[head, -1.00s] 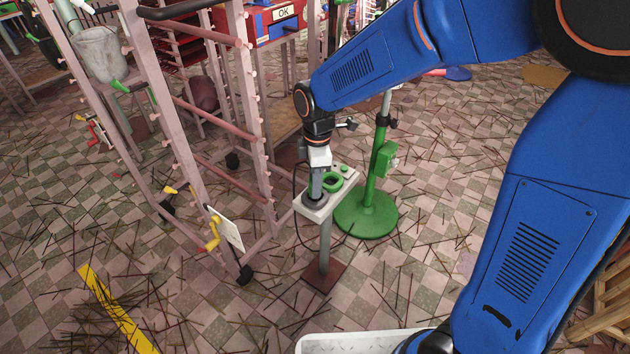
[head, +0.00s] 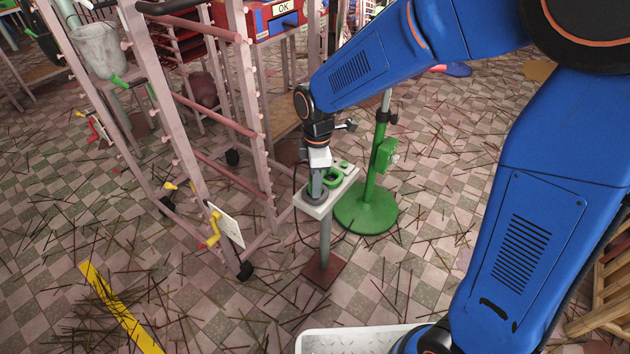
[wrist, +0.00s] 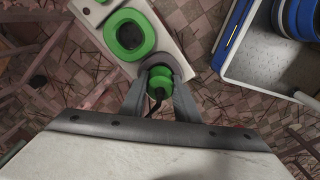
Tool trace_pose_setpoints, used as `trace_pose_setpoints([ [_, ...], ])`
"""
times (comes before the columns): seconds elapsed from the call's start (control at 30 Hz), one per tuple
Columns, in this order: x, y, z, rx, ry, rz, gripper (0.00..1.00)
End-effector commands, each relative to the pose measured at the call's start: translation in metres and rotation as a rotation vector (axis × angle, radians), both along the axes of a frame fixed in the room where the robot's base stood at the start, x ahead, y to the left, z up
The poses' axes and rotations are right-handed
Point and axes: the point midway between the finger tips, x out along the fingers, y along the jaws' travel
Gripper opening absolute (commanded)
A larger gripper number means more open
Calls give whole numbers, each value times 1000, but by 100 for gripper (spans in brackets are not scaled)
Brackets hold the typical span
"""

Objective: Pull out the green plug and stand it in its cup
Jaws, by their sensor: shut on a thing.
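The green plug (wrist: 160,80) is between the two fingers of my gripper (wrist: 160,90) in the wrist view, with a dark cable curving from it. My gripper (head: 316,192) points down over a round grey socket (head: 314,199) on the small white stand top (head: 313,212) in the head view. The plug is hidden there by the fingers. I cannot tell whether it is still seated or lifted slightly. The cup, a thick green ring with a dark opening (wrist: 130,34), stands on the same top beside the plug, and it also shows in the head view (head: 336,180), partly covered by my gripper.
A pink rack (head: 190,130) stands close on the left, with a yellow crank (head: 214,229) on its post. A green pole stand (head: 366,207) is just right of the white top. Thin sticks litter the tiled floor.

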Motion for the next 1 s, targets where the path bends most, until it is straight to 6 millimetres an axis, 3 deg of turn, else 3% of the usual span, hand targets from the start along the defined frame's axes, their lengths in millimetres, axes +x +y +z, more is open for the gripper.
trace_pose_setpoints([
  [0.03, 0, 0, 0, 0, 0, 0, 33],
  [0.1, 0, 0, 0, 0, 0, 0, 50],
  [0.53, 0, 0, 8, 1, -2, 0, 50],
  [0.67, 1, 0, 26, 1, -4, 0, 50],
  [1.0, 1, -3, 93, 1, -4, 0, 50],
])
